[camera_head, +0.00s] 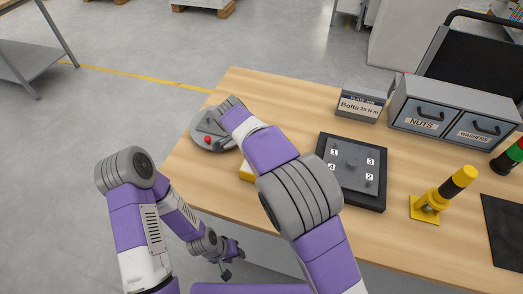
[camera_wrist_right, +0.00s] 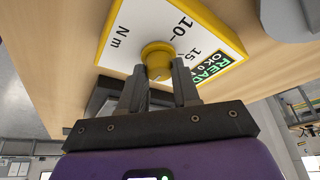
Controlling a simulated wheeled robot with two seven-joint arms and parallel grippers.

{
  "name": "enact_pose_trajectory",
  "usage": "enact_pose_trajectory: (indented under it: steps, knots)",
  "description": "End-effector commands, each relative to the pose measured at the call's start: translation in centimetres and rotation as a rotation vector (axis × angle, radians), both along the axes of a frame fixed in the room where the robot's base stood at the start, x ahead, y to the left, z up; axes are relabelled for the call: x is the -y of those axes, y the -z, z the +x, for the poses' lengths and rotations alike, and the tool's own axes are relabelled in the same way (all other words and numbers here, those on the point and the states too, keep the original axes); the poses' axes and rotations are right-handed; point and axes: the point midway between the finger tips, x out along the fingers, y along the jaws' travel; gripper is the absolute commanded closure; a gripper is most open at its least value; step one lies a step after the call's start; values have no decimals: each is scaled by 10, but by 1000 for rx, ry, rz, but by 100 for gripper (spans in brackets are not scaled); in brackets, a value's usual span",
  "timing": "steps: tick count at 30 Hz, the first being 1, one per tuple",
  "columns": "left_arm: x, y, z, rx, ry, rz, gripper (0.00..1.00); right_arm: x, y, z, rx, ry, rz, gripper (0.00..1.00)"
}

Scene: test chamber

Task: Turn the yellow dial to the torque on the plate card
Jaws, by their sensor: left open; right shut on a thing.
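The yellow dial (camera_wrist_right: 157,55) sits on a white, yellow-edged panel (camera_wrist_right: 120,40) in the right wrist view. The panel shows 10, 15, "N m" and a green display, partly cut off. My right gripper (camera_wrist_right: 160,75) is shut on the dial, a finger on each side. In the head view my right arm hides the dial; only a yellow piece of its unit (camera_head: 246,172) shows. The plate card (camera_head: 361,103) stands at the back and appears to read "Bolts 20 N m". My left gripper (camera_head: 228,262) is open and empty, low in front of the table.
A dark plate (camera_head: 378,200) numbered 1 to 4 lies right of my right arm. A grey device with a red button (camera_head: 208,140) is at the left edge. Bins for nuts and washers (camera_head: 450,95) and a yellow-black post (camera_head: 450,190) stand at right.

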Motion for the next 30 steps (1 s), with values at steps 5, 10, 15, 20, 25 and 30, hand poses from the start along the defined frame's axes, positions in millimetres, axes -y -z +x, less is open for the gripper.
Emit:
enact_pose_trajectory:
  steps: [5,10,15,20,25,30]
  knots:
    - [0,0,0,0,0,0,57,0,1,-1,-3,2,1,99]
    - [0,0,0,0,0,0,57,0,1,-1,-3,1,1,55]
    - [0,0,0,0,0,0,57,0,1,0,-2,-1,0,44]
    - [0,0,0,0,0,0,57,0,0,0,0,-1,0,44]
    - [0,-4,0,0,0,0,57,-6,-14,-2,1,-3,2,44]
    - [0,-11,0,0,0,0,57,-16,-42,-7,1,-3,2,44]
